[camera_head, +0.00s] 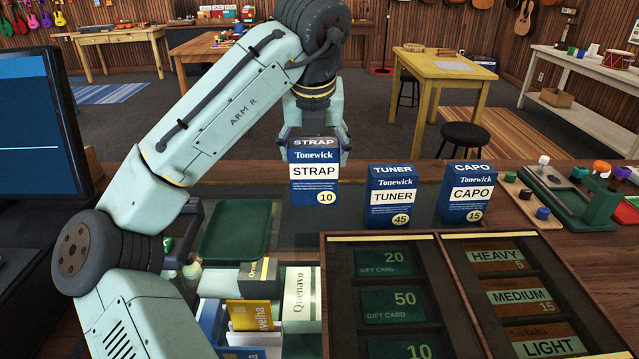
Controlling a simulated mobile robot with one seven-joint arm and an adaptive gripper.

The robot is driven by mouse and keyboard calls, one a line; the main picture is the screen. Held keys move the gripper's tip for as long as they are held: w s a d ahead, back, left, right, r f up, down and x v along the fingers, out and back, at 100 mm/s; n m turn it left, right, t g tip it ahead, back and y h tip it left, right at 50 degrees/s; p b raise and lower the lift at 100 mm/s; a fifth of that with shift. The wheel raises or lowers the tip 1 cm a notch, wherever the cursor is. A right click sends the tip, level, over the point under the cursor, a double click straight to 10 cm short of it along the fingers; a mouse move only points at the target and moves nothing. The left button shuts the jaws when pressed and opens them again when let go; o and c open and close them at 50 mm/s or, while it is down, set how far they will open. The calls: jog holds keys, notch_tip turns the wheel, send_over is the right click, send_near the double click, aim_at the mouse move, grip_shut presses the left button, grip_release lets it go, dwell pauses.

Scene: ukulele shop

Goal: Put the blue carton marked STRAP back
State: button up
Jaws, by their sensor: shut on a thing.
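The blue carton marked STRAP (316,176) is upright in the head view, with the number 10 on its front. My gripper (318,150) is behind and around its upper part, shut on it, and holds it at the end of the arm. The carton's lower edge appears to be above the dark glass counter top. To its right, two similar blue cartons, TUNER (390,198) and CAPO (466,194), stand upright in a row on the counter. The gripper's fingertips are partly hidden by the STRAP carton.
An open wooden case (322,290) with gift cards and string packs fills the front right. A green tray (236,230) lies left of the carton. A green stand (590,205) with coloured knobs is at right. A monitor (40,130) stands at far left.

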aim_at(314, 176)
jog(key=shift+f+b, duration=2.25)
jog(key=shift+f, duration=0.35)
jog(key=shift+f, duration=0.15)
jog(key=o, duration=1.2)
jog(key=v, duration=1.2)
jog(key=shift+s, duration=0.1)
